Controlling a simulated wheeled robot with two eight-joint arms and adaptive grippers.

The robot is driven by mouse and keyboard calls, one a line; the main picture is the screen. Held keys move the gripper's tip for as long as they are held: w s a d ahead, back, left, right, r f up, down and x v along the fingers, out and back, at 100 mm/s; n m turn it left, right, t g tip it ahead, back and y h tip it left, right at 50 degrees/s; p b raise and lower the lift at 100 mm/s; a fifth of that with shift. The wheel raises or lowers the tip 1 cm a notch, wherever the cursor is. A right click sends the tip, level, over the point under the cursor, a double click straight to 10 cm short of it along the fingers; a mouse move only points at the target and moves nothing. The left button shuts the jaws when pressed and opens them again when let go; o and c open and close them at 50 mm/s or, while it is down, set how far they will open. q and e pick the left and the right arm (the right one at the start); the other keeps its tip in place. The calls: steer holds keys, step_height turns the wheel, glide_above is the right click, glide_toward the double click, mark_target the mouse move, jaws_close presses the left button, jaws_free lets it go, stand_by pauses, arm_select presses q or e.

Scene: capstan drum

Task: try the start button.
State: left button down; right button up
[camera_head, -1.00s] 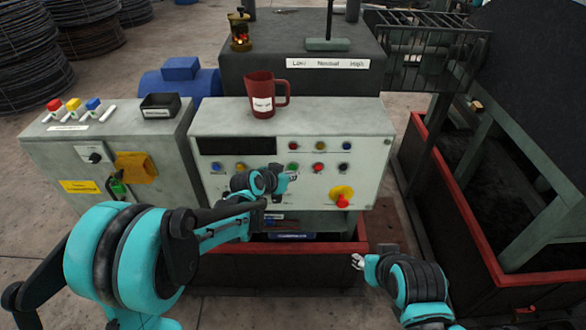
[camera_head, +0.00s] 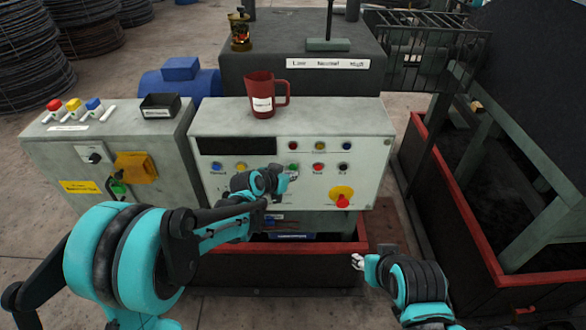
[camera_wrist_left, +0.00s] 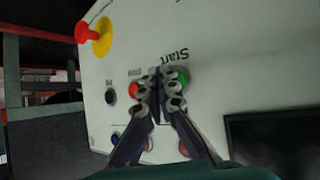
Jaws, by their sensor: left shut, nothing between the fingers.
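The green start button (camera_head: 294,167) is on the front of the pale control panel (camera_head: 365,190), with a "Start" label beside it in the left wrist view. The button (camera_wrist_left: 184,77) is partly behind my fingers there. My left gripper (camera_head: 291,177) is shut and empty, its fingertips just in front of the panel near the green button. In the left wrist view, the fingertips (camera_wrist_left: 162,73) lie between the green button and a red button (camera_wrist_left: 134,91). I cannot tell whether they touch anything. My right gripper (camera_head: 357,262) is low in front of the panel, too small to read.
A red emergency mushroom button (camera_head: 342,201) on a yellow plate is at the panel's lower right. A red mug (camera_head: 262,95) stands on top of the panel. A grey cabinet (camera_head: 60,140) with coloured buttons is at left. A red-rimmed trough (camera_head: 455,200) is at right.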

arm_select(q)
steer(key=shift+w, duration=0.15)
steer(key=shift+w, duration=0.3)
steer(key=shift+w, duration=0.4)
stand_by(0.8)
steer(key=shift+s, duration=0.85)
steer(key=s, duration=0.5)
stand_by(0.3)
stand_by(0.6)
